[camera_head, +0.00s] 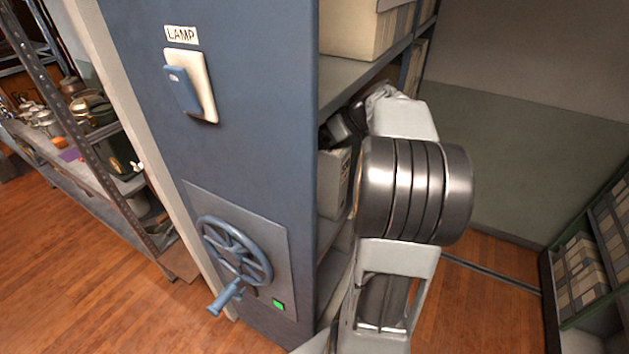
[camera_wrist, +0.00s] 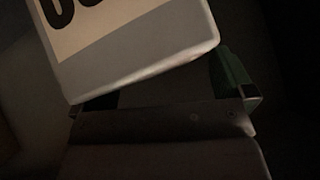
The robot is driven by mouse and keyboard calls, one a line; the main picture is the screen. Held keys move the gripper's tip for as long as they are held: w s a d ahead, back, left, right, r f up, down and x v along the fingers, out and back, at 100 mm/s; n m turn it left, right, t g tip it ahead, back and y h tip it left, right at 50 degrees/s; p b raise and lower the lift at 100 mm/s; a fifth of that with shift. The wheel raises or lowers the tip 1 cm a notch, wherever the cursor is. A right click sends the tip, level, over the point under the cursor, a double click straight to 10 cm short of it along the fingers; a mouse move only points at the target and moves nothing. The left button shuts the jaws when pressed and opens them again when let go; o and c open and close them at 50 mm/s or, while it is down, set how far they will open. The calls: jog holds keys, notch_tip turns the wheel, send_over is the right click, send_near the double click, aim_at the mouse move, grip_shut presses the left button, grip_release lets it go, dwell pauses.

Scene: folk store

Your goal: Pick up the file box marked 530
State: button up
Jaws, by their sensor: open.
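A pale file box (camera_wrist: 145,45) with a tan label fills the upper left of the wrist view, tilted in the picture. Only the bottoms of its black characters show, so I cannot read whether it is marked 530. In the head view, a grey file box (camera_head: 333,182) stands on the middle shelf, partly behind my arm, its marking unreadable. My gripper (camera_head: 343,125) reaches into the shelf opening just above this box, mostly hidden by my wrist. It is open. In the dark wrist view I cannot tell whether it touches a box.
The blue shelf end panel (camera_head: 240,120) stands close left of my arm, with a lamp switch (camera_head: 190,85) and a protruding handwheel (camera_head: 235,255). Another box (camera_head: 360,30) sits on the shelf above. Racks stand far left and right. Floor is clear at right.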

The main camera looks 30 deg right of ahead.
jog(key=shift+w+a+f, duration=0.2)
jog(key=shift+f, duration=0.05)
jog(key=c, duration=1.8)
jog(key=shift+r, duration=0.1)
grip_shut()
jog(key=shift+r, duration=0.1)
